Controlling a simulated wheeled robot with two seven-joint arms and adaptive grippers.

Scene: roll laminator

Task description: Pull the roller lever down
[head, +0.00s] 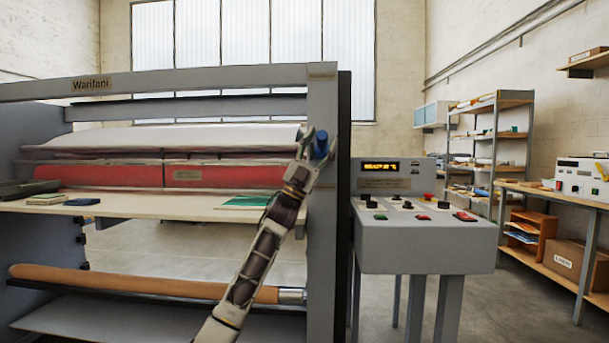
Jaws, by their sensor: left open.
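The roll laminator (323,250) fills the left and middle of the head view. Its roller lever (320,146) shows as a blue piece on the right upright, above the red roller guard. My left gripper (315,148) is open and reaches up to the lever, with its fingers about the blue piece. I cannot tell whether the fingers touch it. The gripper hides part of the lever. My right gripper is not in view.
A control console (425,230) with a lit display, buttons and knobs stands right of the upright. A feed table (150,207) holding a green sheet (246,202) lies below the red guard (130,177). Shelves (490,150) and a workbench (562,196) stand farther right.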

